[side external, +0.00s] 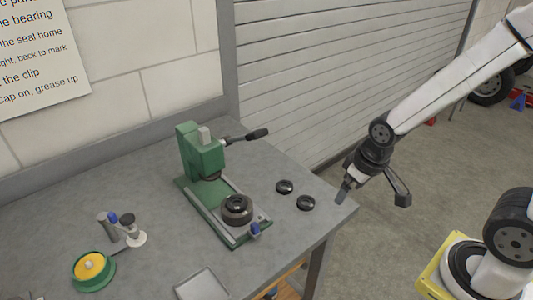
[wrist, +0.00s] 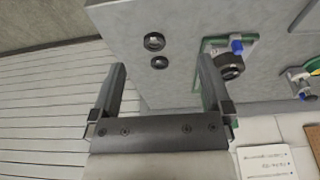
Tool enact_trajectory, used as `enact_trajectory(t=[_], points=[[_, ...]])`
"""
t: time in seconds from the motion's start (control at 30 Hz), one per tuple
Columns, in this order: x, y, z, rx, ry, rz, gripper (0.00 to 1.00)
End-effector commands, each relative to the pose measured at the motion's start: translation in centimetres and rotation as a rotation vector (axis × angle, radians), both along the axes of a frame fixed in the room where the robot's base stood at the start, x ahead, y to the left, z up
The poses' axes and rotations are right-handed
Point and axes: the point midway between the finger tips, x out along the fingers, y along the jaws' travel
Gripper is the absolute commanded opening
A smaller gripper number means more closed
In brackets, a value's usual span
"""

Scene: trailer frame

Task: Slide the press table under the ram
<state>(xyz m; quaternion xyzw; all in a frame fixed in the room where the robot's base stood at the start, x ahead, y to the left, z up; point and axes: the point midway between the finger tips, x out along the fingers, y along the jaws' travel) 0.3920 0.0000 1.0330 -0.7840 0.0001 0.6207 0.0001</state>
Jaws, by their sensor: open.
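The green press (side external: 203,152) stands on the grey bench, with its ram (side external: 211,176) under the head and a black-handled lever at its side. The press table (side external: 229,215) is on rails at the front end of the press base, clear of the ram. It carries a dark round hub (side external: 237,208) and has a blue knob (side external: 255,230) at its front. The wrist view also shows the blue knob (wrist: 236,46) and the hub (wrist: 231,66). My gripper (side external: 374,195) is open and empty, beyond the right edge of the bench and apart from the press.
Two dark rings (side external: 285,187) (side external: 306,203) lie on the bench between the press and my gripper. A green and yellow tin (side external: 92,269), small upright tools (side external: 122,230) and a grey tray (side external: 203,286) are at the left and front. A shutter wall rises behind.

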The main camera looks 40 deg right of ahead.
Motion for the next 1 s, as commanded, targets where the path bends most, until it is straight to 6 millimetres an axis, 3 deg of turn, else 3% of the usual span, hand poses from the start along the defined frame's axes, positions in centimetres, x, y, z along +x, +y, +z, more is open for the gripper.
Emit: enact_trajectory(t=[0.43,0.5,0.57,0.77,1.0], points=[[0.0,0.0,0.0,0.0,0.0,0.0,1.0],[0.0,0.0,0.0,0.0,0.0,0.0,0.78],[0.2,0.1,0.0,0.001,0.001,0.001,0.62],[1.7,0.9,-0.1,0.006,0.018,0.005,0.62],[5.8,3.9,-0.8,0.017,0.075,0.008,0.62]])
